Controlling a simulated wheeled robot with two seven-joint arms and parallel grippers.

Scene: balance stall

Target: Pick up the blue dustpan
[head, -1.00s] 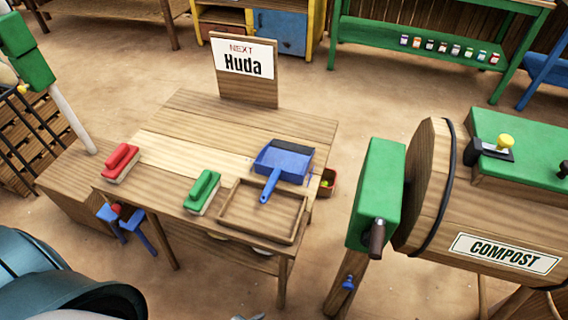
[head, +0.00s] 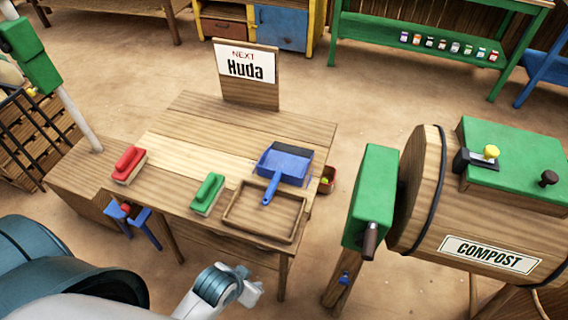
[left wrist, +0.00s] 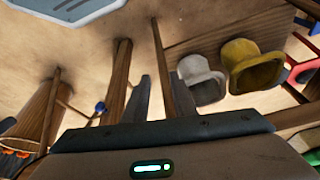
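The blue dustpan (head: 284,164) lies on the right part of the wooden table, its handle pointing toward the front over the edge of a shallow wooden tray (head: 238,230). My left gripper (head: 252,292) is in front of the table at the bottom of the head view, well apart from the dustpan. In the left wrist view its two dark fingers (left wrist: 161,98) stand apart with nothing held between them. The dustpan is not seen in the left wrist view. My right gripper is not in view.
A red brush (head: 129,165) and a green brush (head: 208,194) lie left of the dustpan. A sign reading Huda (head: 246,75) stands at the table's back. A compost drum (head: 480,205) stands to the right. White (left wrist: 203,80) and yellow (left wrist: 253,65) boot-like things are below the table.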

